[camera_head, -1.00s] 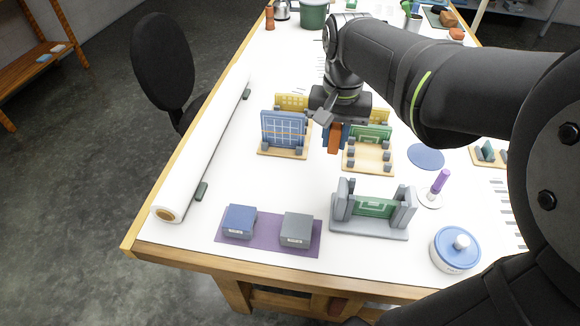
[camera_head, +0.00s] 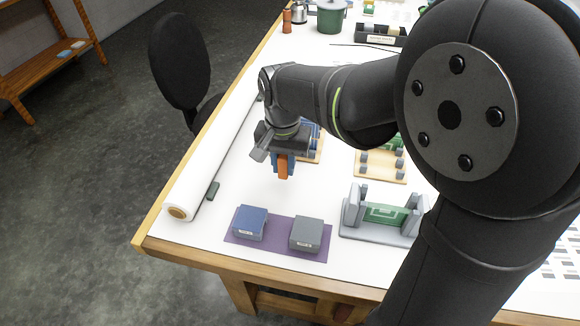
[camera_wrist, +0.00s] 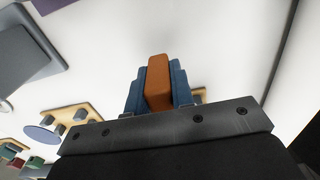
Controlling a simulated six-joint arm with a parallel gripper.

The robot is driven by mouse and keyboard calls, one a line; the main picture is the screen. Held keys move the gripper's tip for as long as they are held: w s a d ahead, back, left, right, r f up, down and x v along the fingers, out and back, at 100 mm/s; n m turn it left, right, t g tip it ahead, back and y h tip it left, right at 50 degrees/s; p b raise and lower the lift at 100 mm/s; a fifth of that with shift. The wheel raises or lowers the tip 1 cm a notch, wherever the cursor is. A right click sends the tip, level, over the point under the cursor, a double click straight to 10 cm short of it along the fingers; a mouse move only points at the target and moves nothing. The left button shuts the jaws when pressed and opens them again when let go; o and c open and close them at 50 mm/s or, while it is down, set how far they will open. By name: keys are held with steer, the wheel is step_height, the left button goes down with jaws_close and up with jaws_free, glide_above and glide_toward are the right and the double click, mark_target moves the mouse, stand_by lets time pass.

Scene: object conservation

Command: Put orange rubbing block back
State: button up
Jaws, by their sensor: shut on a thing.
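My gripper (camera_head: 281,165) is shut on the orange rubbing block (camera_head: 283,168) and holds it in the air above the white table top, behind the blue box. In the wrist view the orange block (camera_wrist: 158,82) sits between the two blue fingers of my gripper (camera_wrist: 158,88). A blue box (camera_head: 249,222) and a grey box (camera_head: 306,233) stand side by side on a purple mat (camera_head: 278,249). Their labels are too small to read. The block is apart from both boxes.
A grey holder with a green panel (camera_head: 385,214) stands right of the mat. Wooden stands (camera_head: 381,172) are behind it, partly hidden by my arm. A white paper roll (camera_head: 207,165) lies along the left table edge. Bare table lies between block and mat.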

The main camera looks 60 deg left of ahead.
mark_target(284, 173)
steer(key=shift+f, duration=1.35)
steer(key=shift+f, duration=0.15)
steer(key=o, duration=0.9)
step_height(284, 173, up, 12)
steer(key=shift+r, duration=0.2)
